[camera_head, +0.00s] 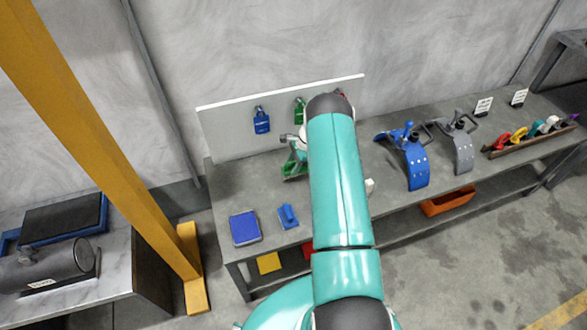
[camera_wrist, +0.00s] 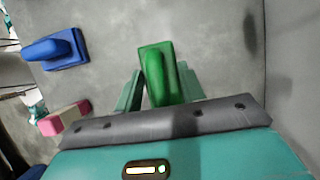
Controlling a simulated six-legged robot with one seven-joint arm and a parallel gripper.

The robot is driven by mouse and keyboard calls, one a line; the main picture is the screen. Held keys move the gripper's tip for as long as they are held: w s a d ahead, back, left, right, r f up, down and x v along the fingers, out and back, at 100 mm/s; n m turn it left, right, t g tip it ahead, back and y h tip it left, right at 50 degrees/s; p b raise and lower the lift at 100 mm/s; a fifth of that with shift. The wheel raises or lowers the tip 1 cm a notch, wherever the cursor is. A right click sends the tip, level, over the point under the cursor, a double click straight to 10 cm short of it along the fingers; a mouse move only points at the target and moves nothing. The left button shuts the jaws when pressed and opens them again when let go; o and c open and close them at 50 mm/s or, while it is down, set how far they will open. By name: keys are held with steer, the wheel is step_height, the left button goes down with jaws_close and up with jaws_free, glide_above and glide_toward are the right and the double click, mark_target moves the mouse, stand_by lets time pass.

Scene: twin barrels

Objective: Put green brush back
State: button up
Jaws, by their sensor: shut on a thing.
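The green brush (camera_wrist: 160,75), a block with a raised handle, sits between the two green fingers of my gripper (camera_wrist: 157,88) in the wrist view. My gripper is shut on it. Grey tabletop shows behind it; I cannot tell whether the brush touches the table. In the head view my gripper (camera_head: 293,158) is over the back left part of the bench, partly hidden by my arm. A green patch shows just under it; I cannot tell whether this is the brush or something beneath it.
A blue brush (camera_head: 288,216) and a blue pad (camera_head: 245,228) lie at the bench's left front. A white panel (camera_head: 225,135) with blue (camera_head: 261,120) and green (camera_head: 300,110) items stands behind. Blue (camera_head: 410,160) and grey (camera_head: 460,150) curved parts stand right. A pink-and-white block (camera_wrist: 65,118) lies nearby.

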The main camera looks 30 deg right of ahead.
steer(key=shift+f, duration=1)
steer(key=o, duration=1)
steer(key=shift+f, duration=0.1)
steer(key=shift+d, duration=0.1)
